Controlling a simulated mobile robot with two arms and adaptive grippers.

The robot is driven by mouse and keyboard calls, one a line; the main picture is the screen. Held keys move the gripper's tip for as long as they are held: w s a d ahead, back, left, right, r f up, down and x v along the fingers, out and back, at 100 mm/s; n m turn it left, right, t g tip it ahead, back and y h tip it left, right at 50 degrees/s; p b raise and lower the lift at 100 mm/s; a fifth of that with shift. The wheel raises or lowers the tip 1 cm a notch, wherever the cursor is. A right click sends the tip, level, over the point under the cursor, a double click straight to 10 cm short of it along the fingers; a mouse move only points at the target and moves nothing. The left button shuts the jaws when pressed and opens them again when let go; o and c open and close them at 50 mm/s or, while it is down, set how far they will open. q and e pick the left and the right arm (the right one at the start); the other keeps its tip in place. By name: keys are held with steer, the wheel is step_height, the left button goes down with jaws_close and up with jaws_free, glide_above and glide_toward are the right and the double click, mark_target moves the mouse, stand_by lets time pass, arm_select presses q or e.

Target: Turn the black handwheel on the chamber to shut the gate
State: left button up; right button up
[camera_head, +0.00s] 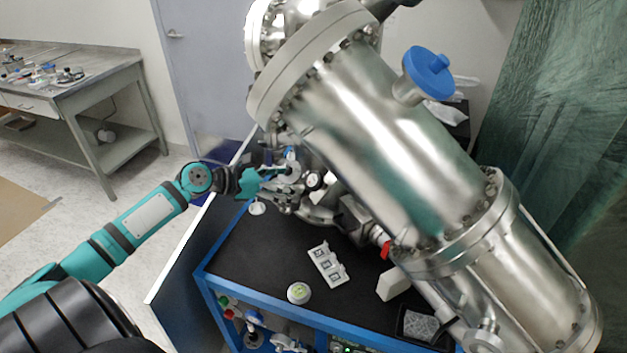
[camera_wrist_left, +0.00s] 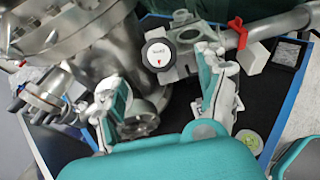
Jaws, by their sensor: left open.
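The steel chamber (camera_head: 385,130) lies tilted across the head view, with bolted flanges and a blue cap (camera_head: 428,72). I cannot clearly make out the black handwheel; a dark part (camera_head: 388,8) at the top edge is cut off, and I cannot tell if it is the wheel. My left gripper (camera_head: 284,184) is by the metal fittings below the chamber's left end. In the left wrist view its fingers (camera_wrist_left: 157,76) are spread apart with nothing clearly held between them. A round white gauge (camera_wrist_left: 158,55) shows just beyond them. My right gripper is not in view.
A black-topped cart (camera_head: 270,250) with a blue frame stands under the chamber. It carries a white three-part block (camera_head: 328,264), a round green-and-white container (camera_head: 298,292) and a dark tray (camera_head: 418,325). A red clamp (camera_head: 385,248) is on the pipework. A workbench (camera_head: 75,80) stands far left.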

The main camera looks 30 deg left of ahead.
mark_target(311, 182)
arm_select(q)
steer(key=p+x, duration=0.1)
steer(key=x, duration=0.7)
steer(key=shift+w+d, duration=0.1)
steer(key=shift+w, duration=0.1)
steer(key=c, duration=1.2)
